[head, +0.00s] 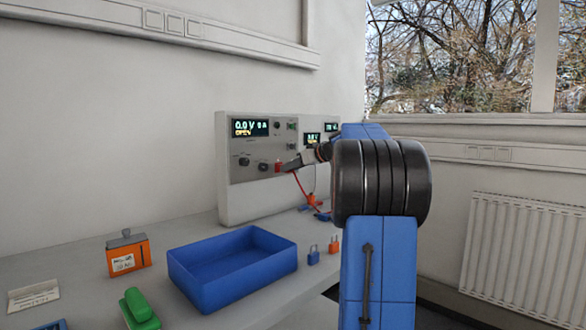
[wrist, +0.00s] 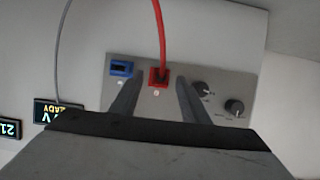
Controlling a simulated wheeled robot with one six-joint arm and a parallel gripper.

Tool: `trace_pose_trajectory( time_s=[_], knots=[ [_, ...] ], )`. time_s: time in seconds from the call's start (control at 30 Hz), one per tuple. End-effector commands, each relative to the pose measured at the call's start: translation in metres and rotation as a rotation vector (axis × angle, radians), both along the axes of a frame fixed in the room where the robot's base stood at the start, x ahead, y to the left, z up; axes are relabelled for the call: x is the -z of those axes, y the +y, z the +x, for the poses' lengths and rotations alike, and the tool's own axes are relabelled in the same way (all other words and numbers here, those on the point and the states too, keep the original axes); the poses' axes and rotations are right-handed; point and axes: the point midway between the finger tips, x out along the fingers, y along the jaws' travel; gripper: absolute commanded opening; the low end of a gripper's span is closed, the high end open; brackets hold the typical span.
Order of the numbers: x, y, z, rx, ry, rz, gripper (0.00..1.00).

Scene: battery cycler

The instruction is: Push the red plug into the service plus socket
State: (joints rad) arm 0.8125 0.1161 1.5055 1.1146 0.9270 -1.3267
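The red plug (wrist: 160,76) sits at the red-framed socket on the grey cycler panel (wrist: 215,82), with its red cable (wrist: 157,30) running up out of the wrist view. How deep the plug sits in the socket cannot be told. My gripper (wrist: 160,84) points at the panel with its two dark fingers spread, one each side of the plug, with gaps visible. In the head view a small red part (head: 278,167) shows on the panel just left of my gripper (head: 288,166), and the red cable (head: 300,186) hangs down below it.
A blue socket (wrist: 122,68) lies left of the red one; two black knobs (wrist: 234,107) lie right. On the bench stand a blue tray (head: 205,290), an orange box (head: 128,257), a green object (head: 140,308) and small padlocks (head: 313,256).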

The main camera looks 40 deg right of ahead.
Motion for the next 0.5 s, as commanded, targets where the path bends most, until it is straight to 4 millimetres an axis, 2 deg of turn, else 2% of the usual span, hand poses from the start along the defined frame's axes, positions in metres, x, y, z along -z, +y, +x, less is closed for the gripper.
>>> trace_pose_trajectory(
  time_s=[0.27,0.37,0.5],
  knots=[
    [-0.002,-0.001,-0.004,0.001,0.000,0.000,0.42],
    [-0.006,-0.002,-0.014,0.002,-0.001,-0.001,0.42],
    [-0.016,-0.004,-0.037,0.004,-0.001,-0.001,0.42]
  ],
)
